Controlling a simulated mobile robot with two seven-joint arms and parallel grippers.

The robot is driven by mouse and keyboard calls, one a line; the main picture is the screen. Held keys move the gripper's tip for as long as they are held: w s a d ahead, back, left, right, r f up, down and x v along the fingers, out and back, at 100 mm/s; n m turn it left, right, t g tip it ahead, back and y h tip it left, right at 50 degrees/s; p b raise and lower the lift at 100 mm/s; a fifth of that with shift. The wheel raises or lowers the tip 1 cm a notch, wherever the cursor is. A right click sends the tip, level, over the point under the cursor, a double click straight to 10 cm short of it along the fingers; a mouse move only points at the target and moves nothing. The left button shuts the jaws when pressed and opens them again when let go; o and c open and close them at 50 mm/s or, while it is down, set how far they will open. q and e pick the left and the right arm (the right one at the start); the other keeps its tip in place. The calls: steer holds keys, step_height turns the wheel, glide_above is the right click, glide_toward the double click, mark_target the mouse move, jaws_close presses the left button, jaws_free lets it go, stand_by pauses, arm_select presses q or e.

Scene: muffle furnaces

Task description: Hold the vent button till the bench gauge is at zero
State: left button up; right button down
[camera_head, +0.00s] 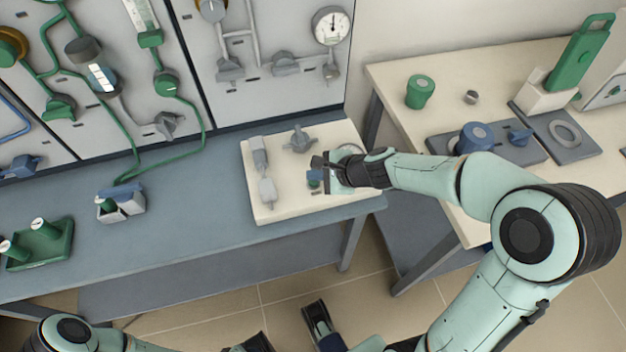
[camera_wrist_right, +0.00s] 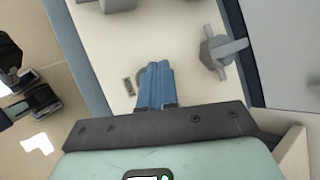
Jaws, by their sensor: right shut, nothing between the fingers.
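My right gripper (camera_head: 322,172) is over the cream board at the bench's right end. In the right wrist view its blue fingers (camera_wrist_right: 157,72) are shut together with nothing between them. A white dial gauge (camera_head: 331,26) hangs on the wall panel. My left gripper (camera_head: 320,322) is low, partly cut off.
The cream board (camera_head: 285,208) also carries a grey valve (camera_head: 299,140) and a grey fitting (camera_head: 260,152). A green tray (camera_head: 40,248) stands further left. A side table (camera_head: 395,75) holds green and blue items.

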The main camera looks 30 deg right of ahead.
mark_target(316, 184)
steer(key=shift+f, duration=0.3)
steer(key=shift+f+b, duration=0.7)
steer(key=shift+b, duration=0.15)
stand_by(1.8)
steer(key=shift+r, duration=0.1)
stand_by(0.4)
steer(key=shift+r+p, duration=0.85)
steer(key=shift+r, duration=0.05)
steer(key=shift+r, duration=0.2)
step_height(316, 184, up, 5)
steer(key=p, duration=0.5)
steer(key=shift+f, duration=0.1)
